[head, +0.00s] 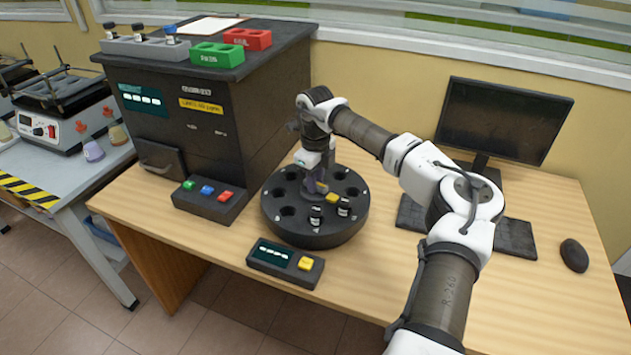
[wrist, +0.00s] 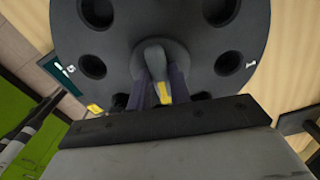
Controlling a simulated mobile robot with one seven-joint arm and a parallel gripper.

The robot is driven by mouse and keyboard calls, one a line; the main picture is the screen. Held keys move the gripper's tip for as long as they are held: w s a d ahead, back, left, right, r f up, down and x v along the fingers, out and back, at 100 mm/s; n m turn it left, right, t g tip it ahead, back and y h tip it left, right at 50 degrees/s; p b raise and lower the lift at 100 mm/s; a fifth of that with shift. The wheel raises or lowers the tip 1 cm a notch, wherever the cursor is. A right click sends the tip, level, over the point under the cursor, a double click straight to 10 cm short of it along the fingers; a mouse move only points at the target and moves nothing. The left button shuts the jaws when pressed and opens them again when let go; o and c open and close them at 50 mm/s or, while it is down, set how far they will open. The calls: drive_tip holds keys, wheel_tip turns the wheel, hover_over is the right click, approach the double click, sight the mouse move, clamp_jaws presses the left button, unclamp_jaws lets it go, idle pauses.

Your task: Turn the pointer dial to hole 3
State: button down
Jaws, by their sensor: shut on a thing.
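A round black carousel (head: 290,229) with several holes around its rim stands on the wooden desk. The grey pointer dial (wrist: 154,55) with a yellow mark sits at its centre. My gripper (wrist: 160,80) is shut on the pointer dial from above, one dark finger on each side. In the head view my gripper (head: 318,183) covers most of the dial. The small hole labels are too small to read, so I cannot tell which is hole 3.
A small console (head: 285,263) with a yellow button lies in front of the carousel. A black analyzer (head: 205,130) with a three-button panel (head: 209,200) stands to the left. A keyboard (head: 515,237), monitor (head: 503,120) and mouse (head: 573,255) are at right.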

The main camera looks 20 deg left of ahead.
drive_tip(key=shift+m, duration=1)
drive_tip(key=c, duration=1.3)
unclamp_jaws()
drive_tip(key=shift+r, duration=0.1)
wheel_tip(320, 180, up, 14)
drive_tip(key=shift+f+b, duration=0.15)
drive_tip(key=shift+b, duration=1)
drive_tip(key=shift+f, duration=0.1)
